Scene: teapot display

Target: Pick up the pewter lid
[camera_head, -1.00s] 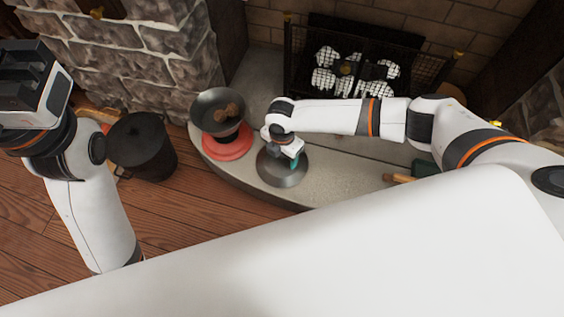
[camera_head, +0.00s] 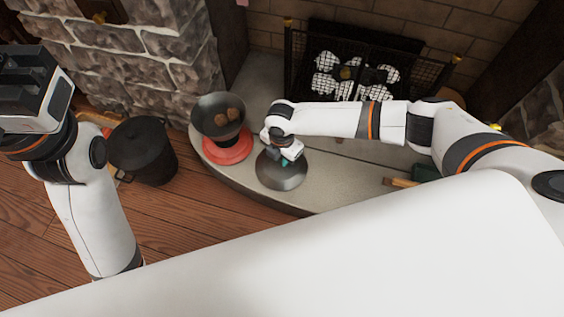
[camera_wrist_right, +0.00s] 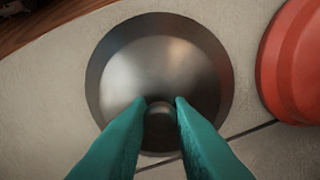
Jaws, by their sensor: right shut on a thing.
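The pewter lid (camera_head: 281,174) is a round, dark grey metal dome at the front of the stone hearth. It also shows in the right wrist view (camera_wrist_right: 150,65), with a small round knob (camera_wrist_right: 160,122) on top. My right gripper (camera_head: 290,161) is above the lid, and its teal fingers (camera_wrist_right: 160,104) are shut on the knob from both sides. I cannot tell if the lid's rim touches the hearth. My left gripper (camera_head: 38,88) is far to the left, away from the lid; its fingers' state is unclear.
A dark bowl (camera_head: 219,113) with brown round things stands over a red base (camera_head: 228,151) close left of the lid; the base shows in the wrist view (camera_wrist_right: 296,65). A black pot (camera_head: 143,150) is on the wooden floor. The fireplace screen (camera_head: 362,65) stands behind my right arm.

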